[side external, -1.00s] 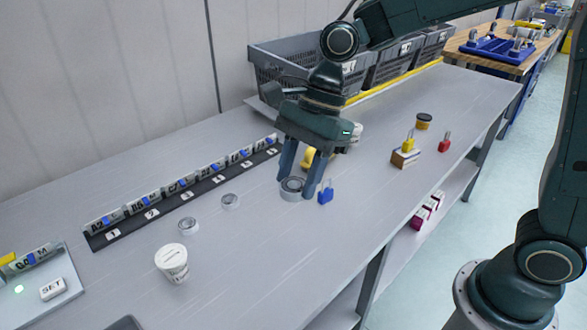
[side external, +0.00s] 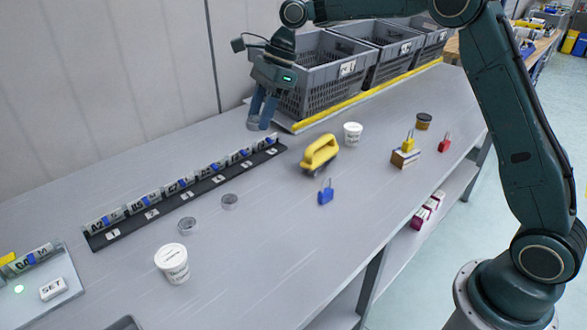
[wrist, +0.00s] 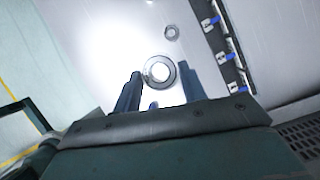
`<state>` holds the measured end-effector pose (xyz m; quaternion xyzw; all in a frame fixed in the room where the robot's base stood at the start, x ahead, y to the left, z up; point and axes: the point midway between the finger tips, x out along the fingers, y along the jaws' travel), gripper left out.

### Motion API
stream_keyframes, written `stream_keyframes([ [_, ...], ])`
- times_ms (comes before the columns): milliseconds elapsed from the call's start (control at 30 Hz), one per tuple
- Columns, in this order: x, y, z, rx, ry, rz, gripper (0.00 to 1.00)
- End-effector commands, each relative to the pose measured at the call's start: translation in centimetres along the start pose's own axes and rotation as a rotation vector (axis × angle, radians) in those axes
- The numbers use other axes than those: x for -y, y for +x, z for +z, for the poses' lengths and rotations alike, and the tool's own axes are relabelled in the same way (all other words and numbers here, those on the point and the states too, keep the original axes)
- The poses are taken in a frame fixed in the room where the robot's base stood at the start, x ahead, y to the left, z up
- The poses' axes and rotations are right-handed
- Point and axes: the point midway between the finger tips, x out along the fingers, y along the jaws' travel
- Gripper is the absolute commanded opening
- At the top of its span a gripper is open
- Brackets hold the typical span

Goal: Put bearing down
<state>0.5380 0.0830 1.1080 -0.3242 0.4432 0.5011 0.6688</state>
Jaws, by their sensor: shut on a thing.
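My gripper (side external: 262,114) is shut on a grey ring-shaped bearing (side external: 255,124) and holds it above the back of the bench, just left of the first grey crate. In the wrist view the bearing (wrist: 149,75) sits between the two fingertips of my gripper (wrist: 160,76), its round hole facing the camera. Two smaller metal rings lie on the bench, a left one (side external: 188,226) and a right one (side external: 230,202). One ring (wrist: 171,32) also shows in the wrist view.
A black rail (side external: 190,196) with numbered label holders runs along the bench. Grey crates (side external: 325,94) stand at the back behind a yellow strip. A yellow-handled tool (side external: 319,153), blue padlock (side external: 325,193) and white tubs (side external: 172,262) stand on the bench. The middle front is clear.

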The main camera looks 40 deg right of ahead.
Motion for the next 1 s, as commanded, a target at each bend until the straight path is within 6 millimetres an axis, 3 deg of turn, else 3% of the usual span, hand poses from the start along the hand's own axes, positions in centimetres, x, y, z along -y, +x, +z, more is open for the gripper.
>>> stream_keyframes([
  [200,4.0,-0.3,-2.2,-0.007,0.056,-0.031,0.17],
  [400,5.7,-0.4,-3.4,-0.013,0.083,-0.045,0.17],
  [767,6.1,-0.3,-3.8,-0.014,0.091,-0.049,0.17],
  [1000,6.1,1.5,-4.5,-0.014,0.092,-0.045,0.17],
])
